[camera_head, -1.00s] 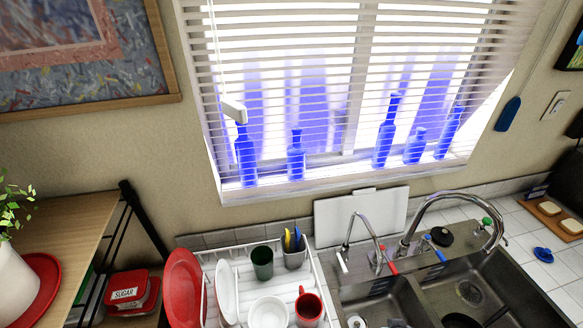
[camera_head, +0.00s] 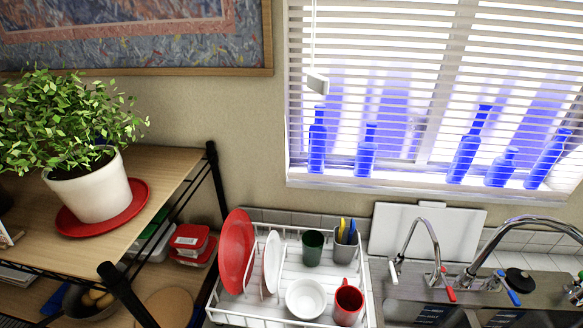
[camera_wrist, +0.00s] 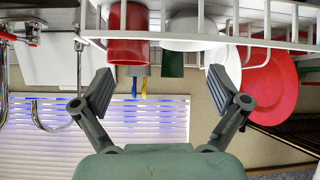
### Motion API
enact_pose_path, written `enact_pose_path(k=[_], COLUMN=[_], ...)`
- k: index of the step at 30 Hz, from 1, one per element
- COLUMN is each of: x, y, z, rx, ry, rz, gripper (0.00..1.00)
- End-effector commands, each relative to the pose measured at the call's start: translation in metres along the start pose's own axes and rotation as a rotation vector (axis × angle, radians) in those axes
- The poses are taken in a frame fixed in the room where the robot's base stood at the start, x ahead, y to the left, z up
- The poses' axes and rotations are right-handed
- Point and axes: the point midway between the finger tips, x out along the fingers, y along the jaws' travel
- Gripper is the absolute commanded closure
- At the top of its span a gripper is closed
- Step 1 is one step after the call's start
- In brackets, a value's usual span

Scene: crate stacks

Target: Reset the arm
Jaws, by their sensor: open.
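My gripper (camera_wrist: 160,92) shows in the wrist view with its two fingers spread wide apart. It is open and nothing is between the fingers. The wrist picture is upside down, with the dish rack (camera_wrist: 290,45) along its upper edge, beyond the fingers. My arm and gripper do not show in the head view.
The head view shows the dish rack (camera_head: 259,318) with a red plate (camera_head: 236,250), white bowl (camera_head: 306,298) and red mug (camera_head: 348,302). A sink faucet (camera_head: 436,250) stands to its right. A wooden shelf (camera_head: 160,166) with a potted plant (camera_head: 103,195) is left.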

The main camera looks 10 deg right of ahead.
Motion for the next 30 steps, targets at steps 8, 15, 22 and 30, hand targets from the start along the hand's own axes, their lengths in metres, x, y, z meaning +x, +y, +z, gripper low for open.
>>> enact_pose_path(k=[8, 15, 22, 30], x=[-0.102, -0.159, -0.199, -0.199], y=[-0.109, -0.101, -0.097, -0.097], z=[-0.043, -0.115, -0.165, -0.165], rx=[-0.049, -0.047, -0.045, -0.045], ry=[0.234, 0.228, 0.227, 0.227], rz=[-0.177, -0.17, -0.168, -0.167], gripper=[0.02, 0.02, 0.02, 0.02])
